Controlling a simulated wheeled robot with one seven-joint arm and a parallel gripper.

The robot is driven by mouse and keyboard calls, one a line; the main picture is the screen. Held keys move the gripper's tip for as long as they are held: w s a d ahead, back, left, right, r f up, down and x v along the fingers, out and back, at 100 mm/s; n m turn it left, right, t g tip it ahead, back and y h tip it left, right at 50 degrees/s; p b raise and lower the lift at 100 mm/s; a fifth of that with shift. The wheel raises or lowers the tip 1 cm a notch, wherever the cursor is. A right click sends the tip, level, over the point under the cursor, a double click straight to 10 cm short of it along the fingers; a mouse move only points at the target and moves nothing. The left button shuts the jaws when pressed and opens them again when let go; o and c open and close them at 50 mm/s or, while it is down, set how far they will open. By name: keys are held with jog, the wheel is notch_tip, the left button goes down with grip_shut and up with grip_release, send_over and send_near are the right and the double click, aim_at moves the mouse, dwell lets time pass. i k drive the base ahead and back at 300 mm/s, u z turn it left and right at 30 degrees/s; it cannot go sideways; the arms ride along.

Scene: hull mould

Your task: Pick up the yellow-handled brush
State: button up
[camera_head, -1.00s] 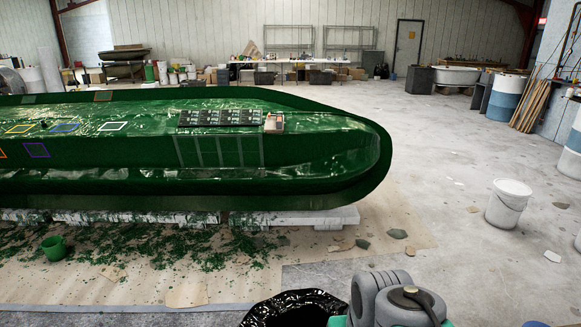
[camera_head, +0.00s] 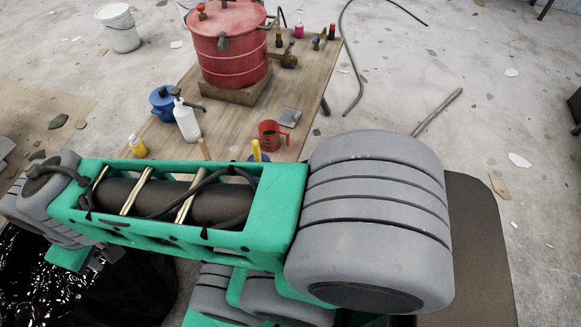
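A yellow handle (camera_head: 257,150) stands upright on the low wooden table, just beyond my arm. It rises from a blue container (camera_head: 254,181) that my green arm link mostly hides. The lower end of the handle, and any bristles, are hidden, so I cannot confirm from this view that it is the brush. A tan wooden handle (camera_head: 204,149) sticks up to its left, its lower part also behind my arm. My arm crosses the lower half of the picture in front of both. I cannot make out my gripper's fingers.
The wooden table (camera_head: 318,75) holds a red pressure pot (camera_head: 228,45), white bottle (camera_head: 186,121), blue pot (camera_head: 163,104), yellow bottle (camera_head: 137,146) and red measuring jug (camera_head: 271,135). A black bag (camera_head: 120,293) lies lower left. A hose (camera_head: 352,60) lies on open floor to the right.

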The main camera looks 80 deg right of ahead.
aim_at(255, 144)
jog(key=z, duration=0.25)
jog(key=k, duration=0.15)
jog(key=z, duration=3.9)
jog(key=k, duration=1.85)
jog(key=u, duration=0.95)
jog(key=i, duration=1.7)
